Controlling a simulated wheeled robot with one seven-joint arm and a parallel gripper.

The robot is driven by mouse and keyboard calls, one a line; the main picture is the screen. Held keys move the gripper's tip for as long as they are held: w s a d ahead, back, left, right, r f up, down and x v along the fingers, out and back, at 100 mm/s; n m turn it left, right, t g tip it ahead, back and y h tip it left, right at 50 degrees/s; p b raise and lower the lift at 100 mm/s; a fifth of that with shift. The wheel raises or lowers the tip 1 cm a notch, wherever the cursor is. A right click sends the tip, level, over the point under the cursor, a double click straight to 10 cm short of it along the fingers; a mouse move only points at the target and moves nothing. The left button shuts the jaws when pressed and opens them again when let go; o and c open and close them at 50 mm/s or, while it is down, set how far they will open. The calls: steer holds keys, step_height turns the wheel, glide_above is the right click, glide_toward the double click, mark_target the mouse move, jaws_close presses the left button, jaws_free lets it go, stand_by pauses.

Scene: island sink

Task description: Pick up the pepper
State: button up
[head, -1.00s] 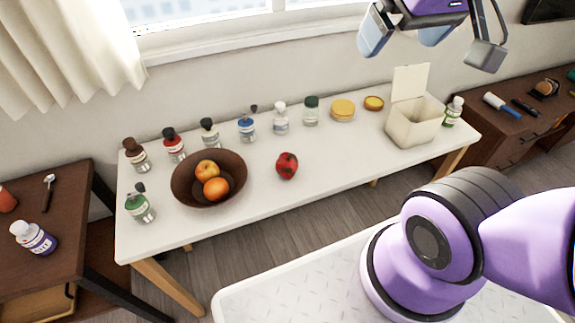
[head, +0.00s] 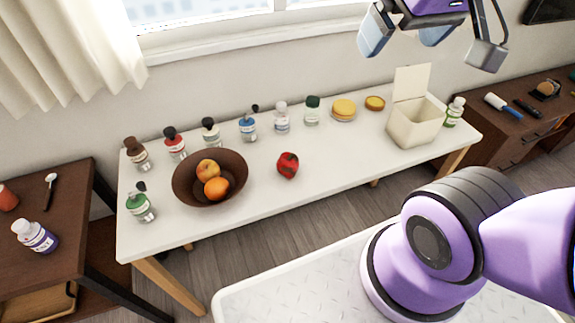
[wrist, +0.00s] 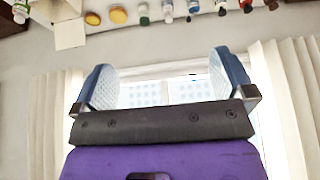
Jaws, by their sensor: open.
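The red pepper (head: 288,165) sits on the white table (head: 330,175), to the right of the brown bowl, in the head view. My gripper (head: 405,38) is at the top right of the head view, raised well above the table and apart from the pepper. In the wrist view my gripper (wrist: 165,85) has its two blue pads spread wide with nothing between them. I cannot make out the pepper in the wrist view.
A brown bowl (head: 234,163) with two orange-red fruits stands left of the pepper. Several bottles line the table's back, near yellow round items (head: 343,110). An open cream box (head: 412,130) stands at the right. The table's front middle is clear.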

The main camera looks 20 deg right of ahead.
stand_by(0.6)
steer(key=n+g, duration=0.4)
steer(key=g, duration=0.1)
glide_above(288, 164)
steer(key=w+d, duration=0.1)
steer(key=w, duration=0.2)
steer(key=f, duration=3.5)
steer(key=shift+s+d+f, duration=0.1)
steer(key=shift+s+f, duration=0.1)
steer(key=shift+f, duration=0.05)
steer(key=shift+s+a+f, duration=0.1)
steer(key=shift+s+f, duration=0.05)
steer(key=shift+f, duration=2.7)
steer(key=shift+s+a+f, duration=0.1)
steer(key=shift+f, duration=2.75)
steer(key=c, duration=1)
